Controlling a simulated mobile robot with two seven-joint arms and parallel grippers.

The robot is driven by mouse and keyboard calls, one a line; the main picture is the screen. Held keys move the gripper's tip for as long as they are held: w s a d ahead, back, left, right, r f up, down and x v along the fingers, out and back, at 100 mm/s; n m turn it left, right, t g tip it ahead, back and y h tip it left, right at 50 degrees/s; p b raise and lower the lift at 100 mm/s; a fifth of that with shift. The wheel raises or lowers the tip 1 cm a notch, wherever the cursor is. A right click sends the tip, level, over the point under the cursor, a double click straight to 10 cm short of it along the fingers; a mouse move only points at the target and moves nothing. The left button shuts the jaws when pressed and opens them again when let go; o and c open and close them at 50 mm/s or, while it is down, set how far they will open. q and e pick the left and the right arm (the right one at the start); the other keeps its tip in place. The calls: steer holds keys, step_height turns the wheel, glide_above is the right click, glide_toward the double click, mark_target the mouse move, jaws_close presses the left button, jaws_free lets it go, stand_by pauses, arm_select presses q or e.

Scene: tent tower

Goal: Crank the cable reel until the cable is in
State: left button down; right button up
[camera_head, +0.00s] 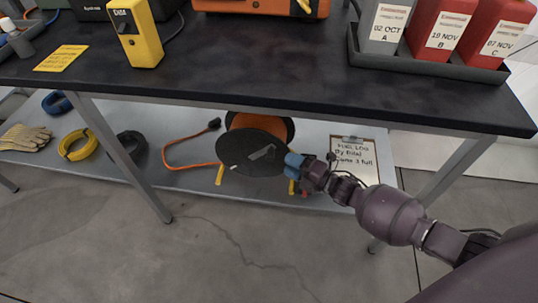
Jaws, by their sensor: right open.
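The cable reel (248,152) stands on the lower shelf under the bench, with a black round side facing me and orange cable (262,128) wound behind it. A grey bar, seemingly the crank, lies across the black face. A length of orange cable (167,157) lies out on the shelf left of the reel, ending in a dark plug (214,124). My right gripper (293,164) is open at the reel's right edge, beside a blue part; I cannot tell whether it touches the reel. My left gripper is not in view.
The bench top (250,70) overhangs the shelf (180,180); a table leg (120,155) stands left of the reel. A clipboard (357,155) lies right of it. Gloves (25,137) and blue, yellow and black coils lie left. Red bins (440,28) stand above. The front floor is clear.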

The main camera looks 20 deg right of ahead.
mark_target(271, 155)
steer(key=shift+b+x, duration=0.65)
steer(key=shift+x, duration=3)
jaws_close()
